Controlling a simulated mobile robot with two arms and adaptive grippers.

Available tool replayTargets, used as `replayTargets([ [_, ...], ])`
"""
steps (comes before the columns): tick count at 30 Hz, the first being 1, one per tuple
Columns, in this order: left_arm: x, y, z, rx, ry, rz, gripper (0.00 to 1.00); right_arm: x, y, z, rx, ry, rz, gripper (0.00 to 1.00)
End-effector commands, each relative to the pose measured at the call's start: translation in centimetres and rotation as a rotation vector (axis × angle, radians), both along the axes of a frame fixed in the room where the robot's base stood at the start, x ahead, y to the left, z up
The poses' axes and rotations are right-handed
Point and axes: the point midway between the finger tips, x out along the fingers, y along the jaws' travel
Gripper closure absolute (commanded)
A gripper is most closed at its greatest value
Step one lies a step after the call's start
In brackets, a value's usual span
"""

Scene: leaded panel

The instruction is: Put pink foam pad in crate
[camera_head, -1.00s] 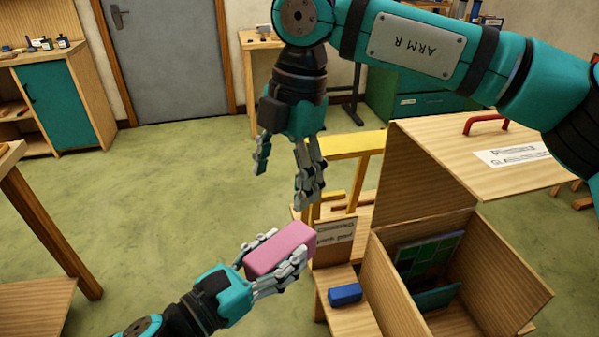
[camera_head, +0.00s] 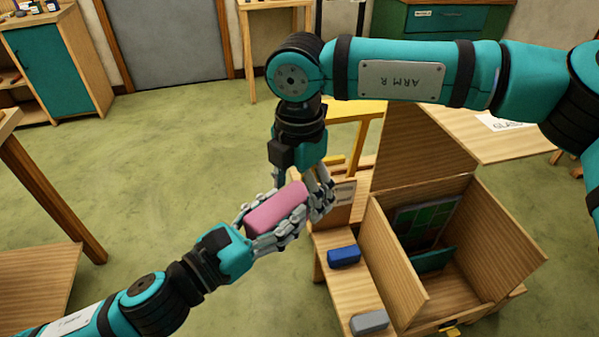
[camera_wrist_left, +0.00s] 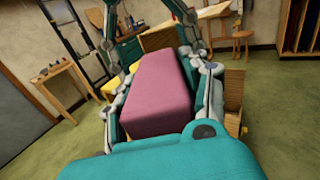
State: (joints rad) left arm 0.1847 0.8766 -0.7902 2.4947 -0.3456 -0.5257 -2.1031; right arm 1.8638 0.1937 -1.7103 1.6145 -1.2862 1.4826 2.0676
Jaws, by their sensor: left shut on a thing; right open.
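The pink foam pad (camera_head: 276,208) is held in the air by my left gripper (camera_head: 270,220), which is shut on it. The left wrist view shows the pad (camera_wrist_left: 158,92) between both fingers. My right gripper (camera_head: 302,188) is open and points down, its fingers at the pad's far end, one on either side. I cannot tell whether they touch it. The wooden crate (camera_head: 412,283) stands to the right with its lid raised. A green and dark paned panel (camera_head: 424,220) stands inside it, with a teal piece beside it.
A wooden shelf (camera_head: 336,291) left of the crate holds a blue block (camera_head: 343,256) and a grey block (camera_head: 369,322). A small sign stands behind them. A yellow frame (camera_head: 347,110) is behind my right gripper. Open green floor lies to the left.

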Motion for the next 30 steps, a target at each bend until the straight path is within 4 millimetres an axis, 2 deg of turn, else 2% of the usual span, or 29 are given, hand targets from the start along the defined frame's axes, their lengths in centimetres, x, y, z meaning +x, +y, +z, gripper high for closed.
replayTargets([
  [10,0.0,0.0,0.01,0.0,0.0,0.0,0.75,-0.02,0.02,-0.45,0.001,0.0,0.0,0.25],
  [23,-0.06,-0.05,0.02,-0.001,0.0,-0.002,0.75,-0.01,0.07,-0.39,0.002,0.0,0.001,0.8],
  [24,-0.07,-0.07,0.02,-0.001,0.0,-0.003,0.52,0.0,0.08,-0.38,0.003,-0.001,0.001,0.84],
  [30,-0.09,-0.08,0.02,-0.002,0.001,-0.003,0.26,0.01,0.11,-0.36,0.004,-0.001,0.0,0.84],
])
